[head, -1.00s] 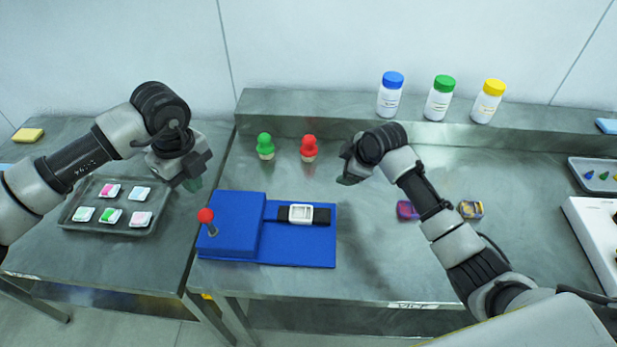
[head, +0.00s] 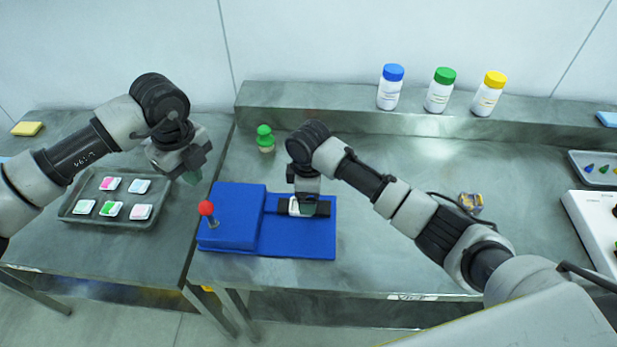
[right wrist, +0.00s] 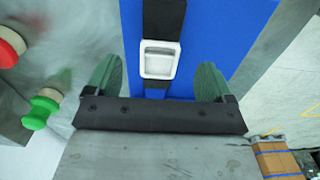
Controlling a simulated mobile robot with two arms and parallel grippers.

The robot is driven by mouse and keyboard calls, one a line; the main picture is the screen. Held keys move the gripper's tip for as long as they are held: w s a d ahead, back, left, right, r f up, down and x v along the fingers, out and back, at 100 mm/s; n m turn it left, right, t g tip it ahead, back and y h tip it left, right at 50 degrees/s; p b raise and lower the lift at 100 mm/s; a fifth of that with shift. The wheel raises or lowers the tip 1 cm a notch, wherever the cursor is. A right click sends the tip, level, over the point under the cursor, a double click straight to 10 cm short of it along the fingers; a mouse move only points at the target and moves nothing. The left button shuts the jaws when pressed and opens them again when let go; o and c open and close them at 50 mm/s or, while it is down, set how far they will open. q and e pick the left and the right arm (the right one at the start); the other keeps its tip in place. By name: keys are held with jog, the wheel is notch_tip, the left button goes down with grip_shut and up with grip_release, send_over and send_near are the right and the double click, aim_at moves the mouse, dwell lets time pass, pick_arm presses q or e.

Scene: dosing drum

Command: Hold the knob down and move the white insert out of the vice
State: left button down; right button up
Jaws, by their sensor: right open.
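The blue vice (head: 230,225) lies near the table's front edge, with a red ball knob (head: 206,208) on a short stalk at its left end. The white insert (head: 294,207) sits between the vice's black jaws; it also shows in the right wrist view (right wrist: 158,60) as a hollow square frame. My right gripper (right wrist: 158,68) is open, its green fingers on either side of the insert, with gaps on both sides; its height above the insert is unclear. My left gripper (head: 193,176) hangs up and left of the knob, apart from it; its opening is unclear.
A tray (head: 72,212) of several small coloured-and-white pieces is on the left table. Blue, green and yellow-capped bottles (head: 438,92) stand on the back ledge. A small patterned block (head: 470,202) lies right of my right arm.

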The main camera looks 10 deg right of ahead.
aim_at(293, 210)
jog(key=shift+f, duration=2.25)
jog(key=c, duration=1)
jog(key=shift+r, duration=0.1)
